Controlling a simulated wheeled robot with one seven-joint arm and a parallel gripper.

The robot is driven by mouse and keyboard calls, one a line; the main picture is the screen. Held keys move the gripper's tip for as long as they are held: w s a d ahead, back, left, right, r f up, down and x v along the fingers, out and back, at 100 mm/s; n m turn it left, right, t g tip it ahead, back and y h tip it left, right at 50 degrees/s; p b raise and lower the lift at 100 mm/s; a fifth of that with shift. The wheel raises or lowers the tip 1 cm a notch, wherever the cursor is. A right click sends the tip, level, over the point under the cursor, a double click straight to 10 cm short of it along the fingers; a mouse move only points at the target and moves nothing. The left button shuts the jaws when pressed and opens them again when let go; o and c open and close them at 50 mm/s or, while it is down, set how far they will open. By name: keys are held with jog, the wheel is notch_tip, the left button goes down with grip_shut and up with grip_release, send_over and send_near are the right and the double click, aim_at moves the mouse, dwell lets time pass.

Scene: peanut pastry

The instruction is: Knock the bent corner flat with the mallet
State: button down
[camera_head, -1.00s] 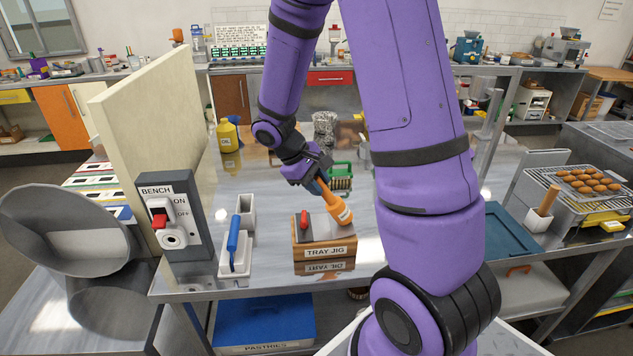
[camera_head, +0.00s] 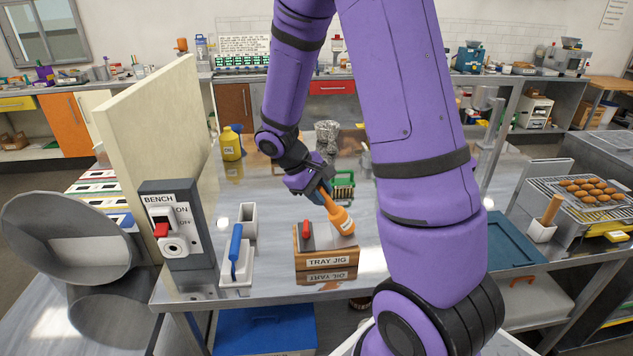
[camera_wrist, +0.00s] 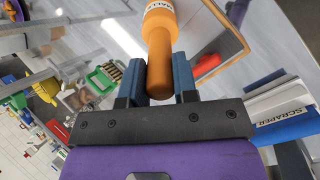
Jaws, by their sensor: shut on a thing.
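My gripper (camera_head: 322,193) is shut on the orange mallet (camera_head: 341,217), gripping its handle. In the wrist view the mallet handle (camera_wrist: 160,62) sits between my two blue fingers, with the labelled head beyond them. The mallet is tilted, its head over the right part of the tray jig (camera_head: 325,262). The jig is a wooden block holding a grey metal tray (camera_head: 322,240), with a red handle (camera_head: 306,230) at its left. The mallet head covers the tray's right side, so I cannot see the bent corner or tell whether the head touches it.
A bench switch box (camera_head: 178,225) and a tall cream panel (camera_head: 160,140) stand further left. A green-handled brush (camera_head: 343,185) is behind. A yellow oil bottle (camera_head: 230,145) stands at the back.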

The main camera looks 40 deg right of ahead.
jog(key=shift+s+f, duration=0.15)
jog(key=shift+f, duration=0.3)
jog(key=shift+r, duration=1.7)
jog(key=shift+r, duration=2.55)
